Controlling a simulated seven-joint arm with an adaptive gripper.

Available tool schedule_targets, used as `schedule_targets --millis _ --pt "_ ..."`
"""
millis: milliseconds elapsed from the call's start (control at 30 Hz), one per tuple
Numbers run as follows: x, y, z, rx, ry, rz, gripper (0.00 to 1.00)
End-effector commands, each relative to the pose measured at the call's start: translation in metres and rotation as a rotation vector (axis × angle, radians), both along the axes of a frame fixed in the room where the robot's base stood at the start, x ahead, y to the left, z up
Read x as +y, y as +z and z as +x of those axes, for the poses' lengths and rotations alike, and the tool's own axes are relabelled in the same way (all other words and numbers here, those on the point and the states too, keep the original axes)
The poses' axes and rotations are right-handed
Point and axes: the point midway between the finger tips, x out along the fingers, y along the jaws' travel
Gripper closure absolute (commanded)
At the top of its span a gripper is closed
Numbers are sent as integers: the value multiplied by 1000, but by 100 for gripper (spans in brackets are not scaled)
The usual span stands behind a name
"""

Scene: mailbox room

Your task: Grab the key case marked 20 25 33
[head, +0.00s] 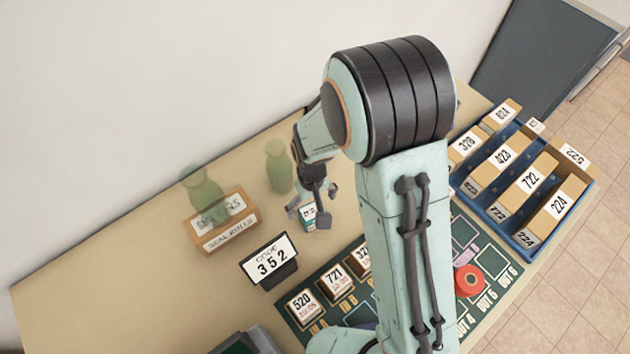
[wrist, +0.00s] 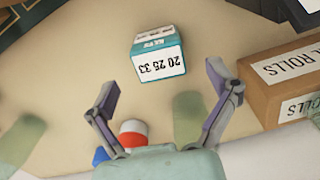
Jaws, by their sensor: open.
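The key case (wrist: 158,55) is a small teal and white block with the label 20 25 33, upside down in the wrist view. It stands on the table, ahead of my gripper and roughly in line with the gap between the fingers. In the head view the key case (head: 308,214) shows small below my gripper (head: 313,205). In the wrist view my gripper (wrist: 163,100) has its two fingers spread wide, with nothing between the tips. The fingers appear apart from the case.
A seal rolls box (head: 222,222) and two see-through green vases (head: 204,195) (head: 278,168) stand nearby. A red and white object (wrist: 133,133) sits near the left finger. A blue tray (head: 520,240) of numbered boxes is right.

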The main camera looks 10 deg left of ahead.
Motion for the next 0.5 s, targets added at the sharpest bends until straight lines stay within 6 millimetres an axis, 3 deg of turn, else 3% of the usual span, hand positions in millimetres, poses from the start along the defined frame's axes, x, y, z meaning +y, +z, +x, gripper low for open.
schedule_targets --millis 300,500 --pt "-1 -48 -1 3 -2 -2 13" --pt "-1 -56 0 1 -3 -1 13"
